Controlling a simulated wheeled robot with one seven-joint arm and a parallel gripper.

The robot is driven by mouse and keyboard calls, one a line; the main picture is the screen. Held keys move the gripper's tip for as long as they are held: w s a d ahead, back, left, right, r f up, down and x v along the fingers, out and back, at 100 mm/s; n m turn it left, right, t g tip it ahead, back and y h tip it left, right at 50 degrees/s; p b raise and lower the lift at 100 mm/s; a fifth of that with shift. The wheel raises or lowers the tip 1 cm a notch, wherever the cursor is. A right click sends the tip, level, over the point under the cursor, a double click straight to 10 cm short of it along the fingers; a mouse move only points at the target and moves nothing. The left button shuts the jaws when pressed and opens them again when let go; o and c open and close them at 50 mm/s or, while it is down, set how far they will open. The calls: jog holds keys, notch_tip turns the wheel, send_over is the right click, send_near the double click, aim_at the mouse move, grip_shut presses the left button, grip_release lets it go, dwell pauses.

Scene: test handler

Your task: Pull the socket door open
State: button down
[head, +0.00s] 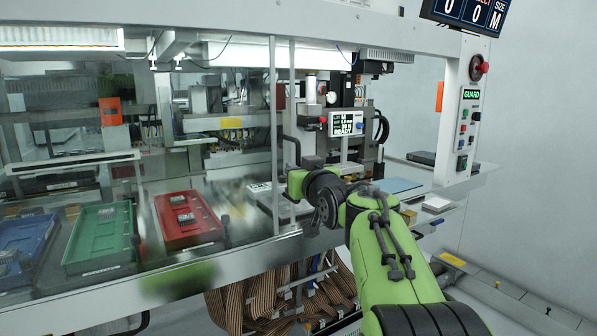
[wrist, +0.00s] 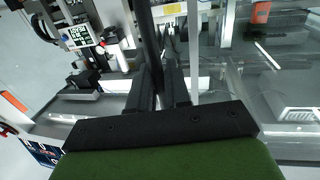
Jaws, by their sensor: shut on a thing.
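The socket door is a clear panel in a thin grey frame (head: 273,130) on the front of the machine. In the wrist view the handle is a black bar (wrist: 149,45) running up between my fingers. My gripper (wrist: 160,88) is shut on this handle. I cannot tell how far the door stands open.
Behind the glass are a red tray (head: 190,238), a green tray (head: 90,262) and a blue tray (head: 28,243). A small display (head: 345,123) stands behind the handle. A control panel (head: 469,110) is at right. Ribbon cables (head: 265,300) hang below the ledge.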

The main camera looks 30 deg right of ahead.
jog(key=c, duration=1.3)
grip_release()
jog(key=s+a, duration=0.1)
jog(key=s, duration=0.4)
jog(key=s+b, duration=0.1)
jog(key=s, duration=0.4)
jog(key=s+a, duration=0.1)
jog(key=s, duration=0.4)
jog(key=shift+s+a+b, duration=0.25)
jog(key=shift+a+b, duration=0.05)
jog(key=s+a+f+n+g+y+p, duration=0.1)
jog(key=s+a+f+g+y+p, duration=0.3)
jog(key=s+a+f+g+p, duration=0.6)
jog(key=s+a+f, duration=0.2)
jog(key=s+f, duration=0.1)
jog(key=s+a+f+g+b, duration=0.1)
jog(key=s+f, duration=0.2)
jog(key=s+a+f+g, duration=0.1)
jog(key=s+a+f, duration=0.1)
jog(key=s+f, duration=0.1)
jog(key=shift+s+a+f+n+h+b, duration=0.2)
jog(key=shift+s+a+n+h+b, duration=0.1)
jog(key=shift+a+n+h, duration=0.1)
